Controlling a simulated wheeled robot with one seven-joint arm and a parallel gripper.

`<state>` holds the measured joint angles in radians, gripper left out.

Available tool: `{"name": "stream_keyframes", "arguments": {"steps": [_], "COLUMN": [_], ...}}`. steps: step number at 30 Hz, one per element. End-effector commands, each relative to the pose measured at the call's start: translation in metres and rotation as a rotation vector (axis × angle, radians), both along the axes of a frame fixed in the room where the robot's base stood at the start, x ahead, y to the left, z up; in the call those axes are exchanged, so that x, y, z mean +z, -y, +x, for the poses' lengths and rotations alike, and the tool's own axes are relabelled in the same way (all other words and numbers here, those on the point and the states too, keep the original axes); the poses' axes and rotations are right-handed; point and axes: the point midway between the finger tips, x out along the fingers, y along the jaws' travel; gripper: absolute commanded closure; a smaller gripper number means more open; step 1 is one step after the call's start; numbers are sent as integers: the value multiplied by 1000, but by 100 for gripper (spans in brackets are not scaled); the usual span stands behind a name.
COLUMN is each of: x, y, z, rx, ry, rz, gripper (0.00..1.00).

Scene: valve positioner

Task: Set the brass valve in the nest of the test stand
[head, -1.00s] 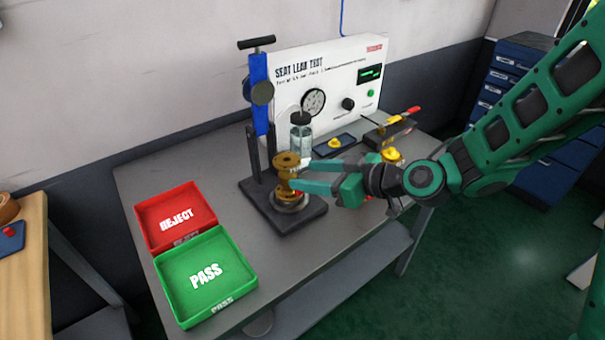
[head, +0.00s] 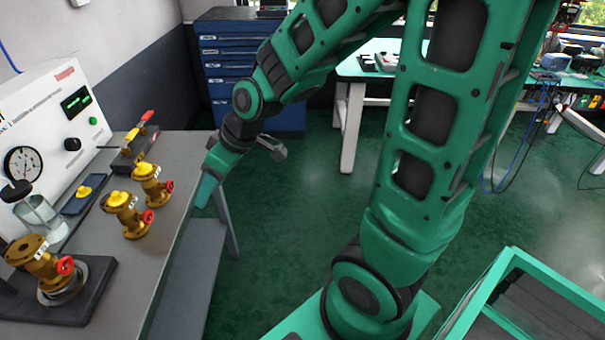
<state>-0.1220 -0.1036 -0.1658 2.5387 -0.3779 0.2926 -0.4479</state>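A brass valve (head: 40,258) with a red knob stands at the lower left, over the round metal nest (head: 72,284) on the dark base plate of the test stand (head: 95,305). It looks upright, but how fully its foot sits in the nest cannot be told. The stand's clamp column is out of view. My gripper (head: 204,190) is well to the right of this valve, by the table's right edge, and not touching it. I see the gripper from the side, so its opening cannot be judged. No valve shows in it.
Two more brass valves with yellow caps, one nearer (head: 130,220) and one farther (head: 152,190), stand on the grey table (head: 140,270). A glass jar (head: 42,220) and the white test panel (head: 48,110) are behind. A blue drawer cabinet (head: 215,60) stands beyond. Green floor lies right.

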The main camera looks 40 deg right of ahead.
Motion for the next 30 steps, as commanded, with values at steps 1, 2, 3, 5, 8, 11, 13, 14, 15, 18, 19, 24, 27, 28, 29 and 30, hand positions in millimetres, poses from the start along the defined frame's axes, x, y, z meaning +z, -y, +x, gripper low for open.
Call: {"name": "stream_keyframes", "arguments": {"steps": [1,2,3,5,8,11,13,14,15,18,19,24,27,28,29,30], "x": [6,8,11,16,26,35,40,42,45,46,46,46,46,46,46,46], "y": [36,57,84,121,167,193,203,205,209,217,218,218,218,218,218,218], "z": [-13,-23,-39,-67,-118,-164,-188,-196,-204,-217,-218,-219,-219,-219,-219,-219], "rx": [-106,-175,-272,-422,-666,-872,-979,-1014,-1046,-1100,-1106,-1111,-1111,-1111,-1111,-1111], "ry": [-48,-86,-138,-215,-335,-435,-487,-505,-523,-553,-556,-559,-559,-558,-558,-558], "rz": [-35,-55,-78,-105,-127,-127,-120,-117,-115,-107,-106,-107,-107,-106,-106,-106], "gripper": [47,47,47,47,47,47,47,47,47,47,47,47,47,47,47,47]}}
